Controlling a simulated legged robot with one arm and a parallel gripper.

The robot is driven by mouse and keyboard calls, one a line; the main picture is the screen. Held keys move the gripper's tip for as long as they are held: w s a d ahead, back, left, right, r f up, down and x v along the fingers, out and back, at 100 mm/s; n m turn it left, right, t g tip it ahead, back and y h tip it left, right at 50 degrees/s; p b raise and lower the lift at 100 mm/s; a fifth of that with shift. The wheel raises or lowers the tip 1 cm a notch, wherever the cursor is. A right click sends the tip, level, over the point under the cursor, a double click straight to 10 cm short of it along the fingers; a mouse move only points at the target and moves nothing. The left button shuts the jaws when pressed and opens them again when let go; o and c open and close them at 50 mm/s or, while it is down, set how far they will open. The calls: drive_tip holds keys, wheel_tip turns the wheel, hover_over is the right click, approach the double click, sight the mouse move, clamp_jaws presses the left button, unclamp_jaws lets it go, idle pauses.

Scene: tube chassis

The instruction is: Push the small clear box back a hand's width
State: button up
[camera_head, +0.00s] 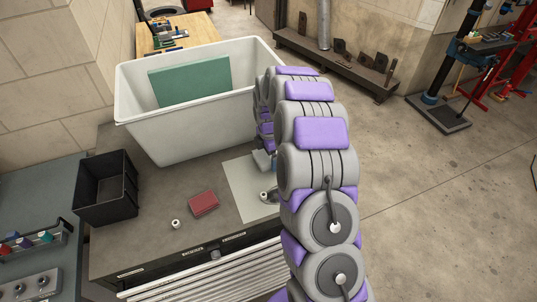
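I cannot pick out a small clear box with certainty. A small grey-blue piece (263,160) shows at the left edge of my arm, above the pale sheet (245,187); I cannot tell whether it is part of my gripper or a separate thing. A small rounded metallic thing (267,196) lies on the sheet, partly hidden by my arm. My purple and grey arm rises at the right of the workbench and reaches away from the camera. It hides most of its own end, so my gripper's fingers cannot be made out.
On the workbench (150,225) stand a large whitish bin (200,135) holding a green panel (190,80), a black open crate (108,205), a red block (204,203) and a small pale ring-like piece (175,224).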

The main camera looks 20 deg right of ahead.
wheel_tip(320, 180, up, 17)
drive_tip(key=p, duration=0.2)
drive_tip(key=shift+w+r, duration=0.15)
drive_tip(key=shift+r, duration=0.05)
idle(0.7)
